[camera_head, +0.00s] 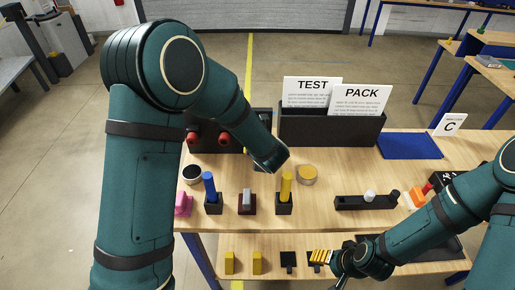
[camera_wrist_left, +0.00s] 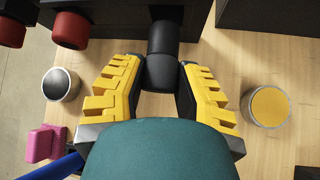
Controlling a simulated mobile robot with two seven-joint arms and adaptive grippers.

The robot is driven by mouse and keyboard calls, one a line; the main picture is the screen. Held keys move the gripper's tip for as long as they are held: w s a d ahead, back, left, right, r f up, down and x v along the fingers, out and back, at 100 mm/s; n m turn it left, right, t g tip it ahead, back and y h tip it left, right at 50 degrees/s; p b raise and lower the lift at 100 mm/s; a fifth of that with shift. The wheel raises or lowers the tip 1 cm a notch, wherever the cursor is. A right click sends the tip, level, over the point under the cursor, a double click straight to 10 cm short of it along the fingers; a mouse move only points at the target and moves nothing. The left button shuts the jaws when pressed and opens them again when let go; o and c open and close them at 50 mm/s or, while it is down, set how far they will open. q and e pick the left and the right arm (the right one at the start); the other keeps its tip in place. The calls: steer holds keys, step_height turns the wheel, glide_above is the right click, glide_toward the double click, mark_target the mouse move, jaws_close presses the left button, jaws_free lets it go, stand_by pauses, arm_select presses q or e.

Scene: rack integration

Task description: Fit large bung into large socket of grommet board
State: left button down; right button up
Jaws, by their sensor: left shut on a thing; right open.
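In the left wrist view, my left gripper (camera_wrist_left: 162,88) has its yellow fingers closed on either side of a black stepped cylinder (camera_wrist_left: 162,72), apparently the large bung. Its narrower end points away from the gripper, over the table. In the head view my left arm hides these fingers and the held piece. A dark upright board (camera_head: 239,143) with two red-ended black plugs (camera_head: 193,138) stands behind my left arm; it may be the grommet board, but no open socket shows clearly. My right gripper (camera_head: 322,257), with yellow fingers, is open and low at the front, by the lower shelf.
A yellow-topped round tin (camera_wrist_left: 269,106) and a dark-topped one (camera_wrist_left: 60,85) flank my left gripper. Blue, grey and yellow upright pieces (camera_head: 286,187) stand in front. A black bin (camera_head: 330,133) holds signs behind. A black strip with pegs (camera_head: 365,203) lies right.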

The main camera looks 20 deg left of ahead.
arm_select(q)
steer(key=shift+b, duration=0.55)
stand_by(1.1)
steer(key=shift+w+a, duration=0.3)
steer(key=shift+w, duration=0.7)
steer(key=shift+w+a, duration=0.25)
steer(key=shift+w, duration=0.7)
steer(key=c, duration=0.7)
jaws_free()
steer(key=v, duration=1.2)
